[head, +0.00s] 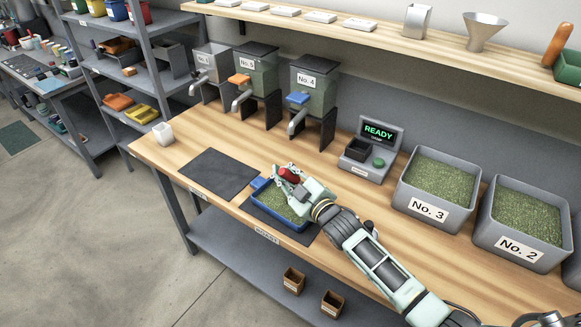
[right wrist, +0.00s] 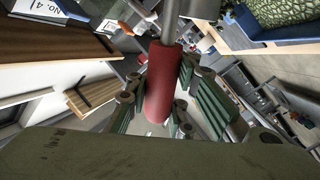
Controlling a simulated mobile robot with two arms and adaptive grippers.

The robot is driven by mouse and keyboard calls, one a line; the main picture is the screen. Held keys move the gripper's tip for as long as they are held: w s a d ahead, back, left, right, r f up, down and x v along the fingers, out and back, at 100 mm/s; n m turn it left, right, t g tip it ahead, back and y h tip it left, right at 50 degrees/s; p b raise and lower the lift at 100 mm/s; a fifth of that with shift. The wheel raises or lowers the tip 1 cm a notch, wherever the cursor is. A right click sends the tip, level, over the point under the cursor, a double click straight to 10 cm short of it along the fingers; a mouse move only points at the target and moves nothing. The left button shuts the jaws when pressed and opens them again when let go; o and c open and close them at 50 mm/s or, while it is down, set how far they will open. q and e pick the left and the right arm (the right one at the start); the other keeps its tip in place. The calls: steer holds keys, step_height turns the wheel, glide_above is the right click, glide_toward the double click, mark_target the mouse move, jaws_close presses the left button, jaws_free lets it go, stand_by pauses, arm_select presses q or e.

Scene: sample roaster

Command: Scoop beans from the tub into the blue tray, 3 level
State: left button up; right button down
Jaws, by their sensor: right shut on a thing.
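My right gripper (head: 292,184) is shut on the red handle (head: 289,174) of a scoop, above the blue tray (head: 291,225). In the right wrist view the red handle (right wrist: 160,85) sits between the fingers (right wrist: 165,100), with a metal shaft running up out of the picture. The scoop's bowl cannot be made out clearly. The tray holds a layer of green beans (head: 270,207) and lies on a dark mat; its corner shows in the right wrist view (right wrist: 250,22). Tub No. 3 (head: 428,210) and tub No. 2 (head: 520,244) are full of green beans. My left gripper is out of view.
A scale reading READY (head: 378,135) stands behind the tray. A dark empty mat (head: 218,173) and a white cup (head: 163,133) are to the left. Several numbered hoppers (head: 315,90) stand at the back. A shelf (head: 300,18) overhangs the bench. Bare wood (head: 345,205) separates tray and tubs.

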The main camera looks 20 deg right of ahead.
steer(key=a+f+n+b, duration=0.2)
steer(key=n, duration=0.1)
steer(key=s+a+f+n+b, duration=0.1)
steer(key=f+n+b, duration=0.1)
steer(key=n, duration=0.2)
steer(key=a+f+n+b, duration=0.2)
steer(key=n, duration=0.1)
steer(key=shift+s+a+f+h, duration=0.2)
steer(key=shift+a+f+h, duration=0.1)
steer(key=shift+a, duration=0.05)
steer(key=f+n+b, duration=0.2)
steer(key=n, duration=0.1)
steer(key=shift+a+b, duration=0.25)
steer(key=shift+b, duration=0.1)
steer(key=shift+s+a+f+n+b, duration=0.1)
steer(key=shift+f+n+b, duration=0.15)
steer(key=shift+n, duration=0.25)
steer(key=shift+a+f+n+b, duration=0.1)
steer(key=shift+n+b, duration=0.15)
steer(key=shift+n, duration=0.25)
steer(key=shift+r, duration=0.15)
step_height(320, 180, up, 3)
steer(key=p, duration=0.3)
stand_by(0.4)
